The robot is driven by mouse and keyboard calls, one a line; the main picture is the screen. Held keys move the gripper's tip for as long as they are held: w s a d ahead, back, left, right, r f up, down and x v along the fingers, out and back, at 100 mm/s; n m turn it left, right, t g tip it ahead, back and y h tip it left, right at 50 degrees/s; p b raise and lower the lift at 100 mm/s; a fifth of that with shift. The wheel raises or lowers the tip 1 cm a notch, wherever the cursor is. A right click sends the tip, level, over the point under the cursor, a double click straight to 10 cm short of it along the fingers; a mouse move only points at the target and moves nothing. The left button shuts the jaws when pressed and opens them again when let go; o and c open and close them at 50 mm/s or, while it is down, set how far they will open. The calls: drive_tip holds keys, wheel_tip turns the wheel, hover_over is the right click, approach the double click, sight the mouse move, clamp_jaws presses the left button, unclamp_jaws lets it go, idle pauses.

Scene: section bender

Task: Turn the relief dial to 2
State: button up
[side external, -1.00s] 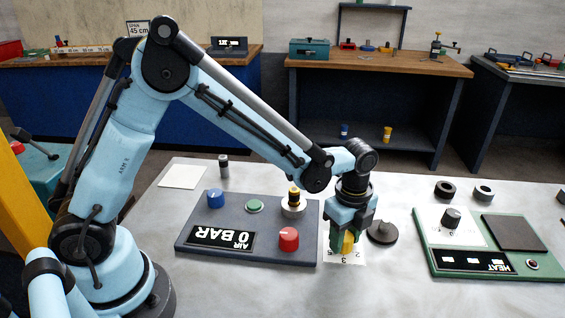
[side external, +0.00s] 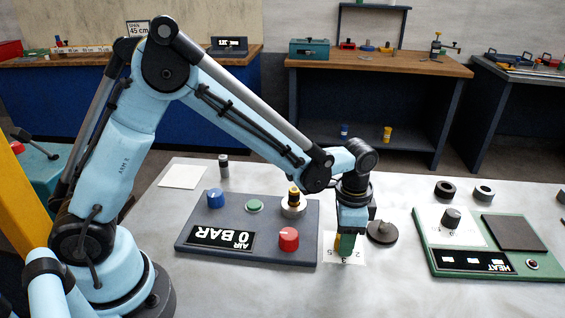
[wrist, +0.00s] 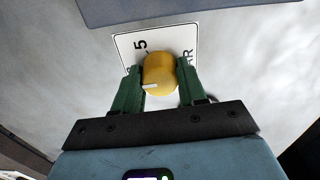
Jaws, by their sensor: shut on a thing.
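The relief dial is a yellow knob (wrist: 160,70) with a short white mark on its edge, standing on a white scale card (wrist: 126,45). I cannot read the dial's setting.
Left of the dial lies a dark panel (side external: 210,258) with a red knob (side external: 289,239), a blue knob (side external: 215,198), a green button (side external: 254,206) and a display reading 0 BAR. A dark round part (side external: 382,232) is close on the right. Farther right is a green heat panel (side external: 430,260).

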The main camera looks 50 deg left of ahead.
drive_tip(key=n, duration=0.5)
drive_tip(key=shift+n, duration=0.4)
drive_tip(key=n, duration=0.5)
drive_tip(key=shift+n, duration=0.3)
drive_tip(key=o, duration=1.1)
drive_tip(key=shift+c, duration=0.2)
drive_tip(key=shift+r, duration=0.1)
wheel_tip(320, 180, up, 12)
